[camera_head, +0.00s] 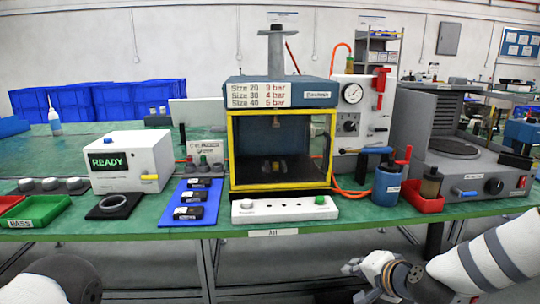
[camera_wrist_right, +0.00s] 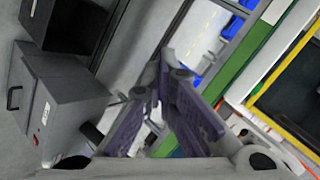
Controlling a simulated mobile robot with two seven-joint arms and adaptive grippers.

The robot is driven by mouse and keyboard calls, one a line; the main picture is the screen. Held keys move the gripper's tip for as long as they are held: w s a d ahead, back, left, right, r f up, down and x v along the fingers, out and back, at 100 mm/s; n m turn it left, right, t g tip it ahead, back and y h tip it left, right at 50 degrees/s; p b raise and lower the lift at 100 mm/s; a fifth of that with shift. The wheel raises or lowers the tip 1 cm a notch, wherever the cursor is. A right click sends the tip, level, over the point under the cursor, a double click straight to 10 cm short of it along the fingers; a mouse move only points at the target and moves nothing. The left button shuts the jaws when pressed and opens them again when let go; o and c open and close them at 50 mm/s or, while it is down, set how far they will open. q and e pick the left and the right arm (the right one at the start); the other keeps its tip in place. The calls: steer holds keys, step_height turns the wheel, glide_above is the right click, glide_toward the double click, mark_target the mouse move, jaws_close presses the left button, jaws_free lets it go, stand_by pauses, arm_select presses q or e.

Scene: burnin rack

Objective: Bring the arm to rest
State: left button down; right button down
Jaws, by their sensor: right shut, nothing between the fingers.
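My right arm (camera_head: 490,255) comes in from the lower right, in front of the table and below its front edge. My right gripper (camera_head: 352,267) is at its end, pointing left, shut and empty, apart from everything on the table. In the right wrist view the gripper's fingers (camera_wrist_right: 168,75) converge at the tips with nothing between them. A dark rounded part of my left arm (camera_head: 55,282) shows at the bottom left; the left gripper is out of view.
The green table (camera_head: 130,230) carries a yellow-framed chamber (camera_head: 232,150), a READY box (camera_head: 130,160), a blue tray with black parts (camera_head: 178,214), a white switch strip (camera_head: 285,209) and a blue pot (camera_head: 386,186). Table legs stand below. The floor in front looks clear.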

steer(key=s+a+f+n+g, duration=0.25)
steer(key=s+f, duration=0.45)
steer(key=s, duration=0.4)
steer(key=s+a+f+n+g, duration=0.15)
steer(key=s+f+g, duration=0.25)
steer(key=s+f, duration=0.55)
arm_select(q)
steer(key=shift+w+r+t+p, duration=0.4)
steer(key=shift+w+r+p, duration=0.3)
steer(key=shift+w+r, duration=0.3)
arm_select(e)
steer(key=s+d+n+g+h, duration=0.1)
steer(key=s+d+n+g, duration=0.1)
steer(key=s, duration=1.3)
steer(key=s+d+r+n+g+h, duration=0.1)
steer(key=s+d+n+g+h, duration=0.1)
steer(key=s, duration=1.3)
steer(key=d+n+g, duration=0.1)
steer(key=d+g, duration=0.1)
steer(key=shift+s+d, duration=0.3)
steer(key=shift+d, duration=0.05)
